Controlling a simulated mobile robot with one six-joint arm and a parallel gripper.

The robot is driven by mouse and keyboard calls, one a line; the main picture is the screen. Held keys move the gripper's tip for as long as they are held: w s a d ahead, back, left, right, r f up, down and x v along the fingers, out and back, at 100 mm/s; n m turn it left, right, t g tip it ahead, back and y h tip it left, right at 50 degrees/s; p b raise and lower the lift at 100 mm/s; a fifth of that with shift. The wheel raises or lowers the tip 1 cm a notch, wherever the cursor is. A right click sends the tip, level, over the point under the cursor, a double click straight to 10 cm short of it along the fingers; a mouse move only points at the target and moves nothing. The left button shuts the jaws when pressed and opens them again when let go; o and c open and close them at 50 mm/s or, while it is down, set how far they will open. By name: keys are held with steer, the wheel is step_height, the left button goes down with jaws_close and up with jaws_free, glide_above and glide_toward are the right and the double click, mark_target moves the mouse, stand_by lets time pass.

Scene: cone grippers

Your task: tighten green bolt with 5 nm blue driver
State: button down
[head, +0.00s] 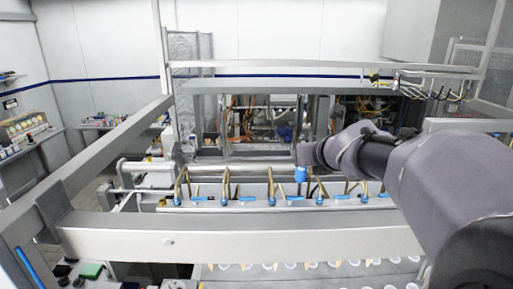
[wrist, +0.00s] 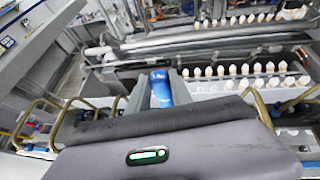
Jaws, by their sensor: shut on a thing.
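My gripper (wrist: 158,80) is shut on a blue driver (wrist: 161,93), whose body sits between the two grey fingers in the wrist view. In the head view the driver (head: 301,174) hangs below the end of my arm, right of centre, above the row of brass-coloured hoses. My gripper's fingers are too small to make out there. The driver's tip is hidden in both views. I cannot make out the green bolt in either view.
A metal beam (head: 240,237) crosses in front, and a frame rail (head: 330,87) spans the machine behind. Curved brass hoses with blue fittings (head: 225,202) line the machine. Rows of pale cones (wrist: 240,70) stand beyond my gripper. A green item (head: 91,270) lies at lower left.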

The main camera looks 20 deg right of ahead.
steer(key=shift+f+b, duration=0.1)
steer(key=shift+b, duration=0.4)
steer(key=shift+d+n+y+b, duration=0.15)
steer(key=shift+n+y+b, duration=0.35)
steer(key=shift+b, duration=0.25)
steer(key=n+y, duration=0.1)
steer(key=y, duration=0.1)
steer(key=n+y+p, duration=0.1)
steer(key=n, duration=0.1)
steer(key=n+g+y, duration=0.1)
steer(key=n+y, duration=0.1)
steer(key=shift+d+r+y, duration=0.25)
steer(key=shift+y, duration=0.05)
steer(key=shift+f+n, duration=0.15)
steer(key=shift+n, duration=0.15)
steer(key=shift+d, duration=0.1)
steer(key=shift+p, duration=0.3)
